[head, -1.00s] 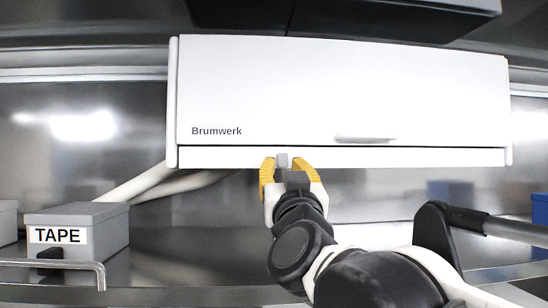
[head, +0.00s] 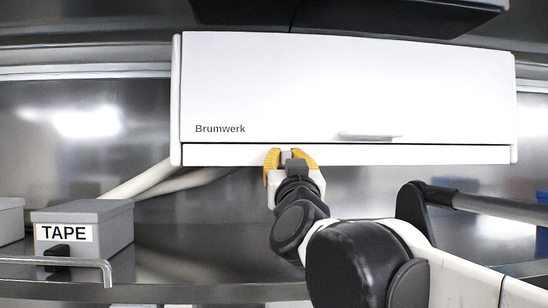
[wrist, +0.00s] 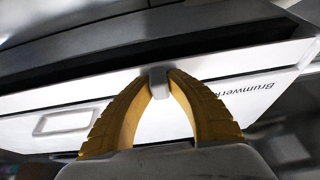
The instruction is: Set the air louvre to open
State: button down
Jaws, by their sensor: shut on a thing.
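The white wall unit marked "Brumwerk" (head: 300,90) fills the upper middle of the head view. A narrow white strip (head: 430,155), which looks like the louvre, runs along its lower edge and seems nearly flush with the front. My gripper (head: 287,154) is at this lower edge, left of the middle. In the wrist view, its yellow fingers (wrist: 158,82) are shut on a small grey tab (wrist: 158,81) at the edge of the unit. Beside the tab runs a long dark band (wrist: 80,75); I cannot tell how far the louvre is turned.
A grey box labelled "TAPE" (head: 90,228) stands at the left on the metal counter, behind a rail (head: 60,263). White pipes (head: 160,180) run down from the unit's left end. A dark fixture (head: 350,15) hangs above.

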jog(key=shift+r+p, duration=0.2)
jog(key=shift+p, duration=0.15)
jog(key=shift+s+r+g+p, duration=0.15)
jog(key=shift+r+g+p, duration=0.1)
jog(key=shift+g+p, duration=0.45)
jog(key=g+p, duration=0.1)
jog(key=p, duration=0.1)
jog(key=r+g+p, duration=0.1)
jog(key=shift+s+p, duration=0.2)
jog(key=shift+p, duration=0.15)
jog(key=g+p, duration=0.3)
jog(key=shift+s+r+g, duration=0.15)
jog(key=shift+r+g, duration=0.05)
jog(key=shift+g, duration=0.1)
jog(key=shift+p, duration=0.5)
jog(key=shift+f+g, duration=0.1)
jog(key=shift+g, duration=0.2)
jog(key=c, duration=1.6)
grip_release()
jog(key=v, duration=1.2)
